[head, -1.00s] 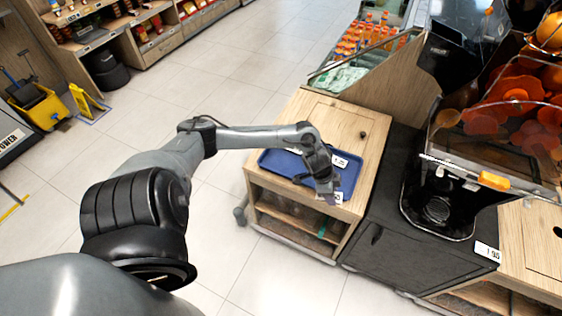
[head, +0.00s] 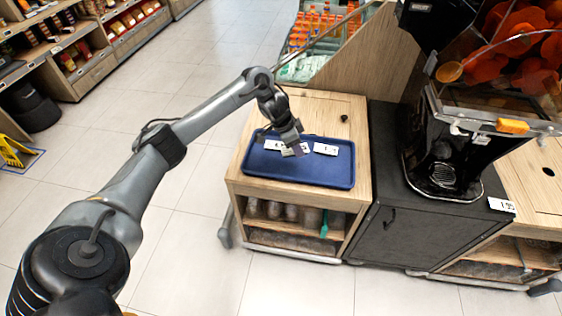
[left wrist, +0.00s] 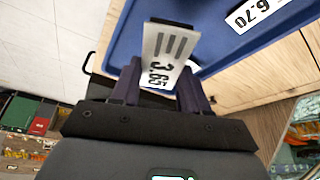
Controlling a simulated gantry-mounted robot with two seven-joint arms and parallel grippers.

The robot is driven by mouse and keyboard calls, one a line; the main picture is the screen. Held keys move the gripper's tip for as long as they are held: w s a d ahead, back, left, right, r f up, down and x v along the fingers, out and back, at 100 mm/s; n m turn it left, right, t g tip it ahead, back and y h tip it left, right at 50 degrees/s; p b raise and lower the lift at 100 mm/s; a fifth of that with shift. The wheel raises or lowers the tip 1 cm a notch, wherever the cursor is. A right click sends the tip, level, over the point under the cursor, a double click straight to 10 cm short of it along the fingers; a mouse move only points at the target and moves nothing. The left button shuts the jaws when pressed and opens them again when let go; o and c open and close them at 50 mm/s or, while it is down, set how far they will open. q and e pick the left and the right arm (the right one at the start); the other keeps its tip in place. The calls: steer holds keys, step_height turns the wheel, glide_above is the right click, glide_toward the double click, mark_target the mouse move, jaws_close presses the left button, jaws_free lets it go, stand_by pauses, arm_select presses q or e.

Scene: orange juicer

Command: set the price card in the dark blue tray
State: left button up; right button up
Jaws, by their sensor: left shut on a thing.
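The dark blue tray (head: 320,176) lies on top of the wooden cabinet in the head view. Its blue rim also shows in the left wrist view (left wrist: 205,50). My left gripper (head: 291,150) is over the tray, with its fingers shut on a white price card (left wrist: 166,47) reading 3.65. The fingers hide part of this card in the head view; whether it touches the tray floor I cannot tell. A second white card (head: 326,149), reading 6.70 in the left wrist view (left wrist: 255,12), lies in the tray to the right of the gripper. My right gripper is not in view.
The black juicer (head: 445,150) stands on a dark cabinet to the right, with a price tag (head: 502,205) at its front edge. A chiller with orange bottles (head: 318,27) is behind. Jars (head: 272,210) stand on the shelf below. The tray's front part is clear.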

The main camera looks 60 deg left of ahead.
arm_select(q)
steer(key=b, duration=0.4)
glide_above(271, 165)
steer(key=s, duration=0.1)
steer(key=f, duration=0.6)
steer(key=shift+s+a+f, duration=0.1)
steer(key=shift+a+f, duration=0.05)
steer(key=shift+a, duration=0.05)
steer(key=shift+f+b, duration=0.85)
steer(key=shift+f, duration=1.2)
steer(key=o, duration=1)
steer(key=shift+f, duration=0.1)
steer(key=shift+o, duration=0.2)
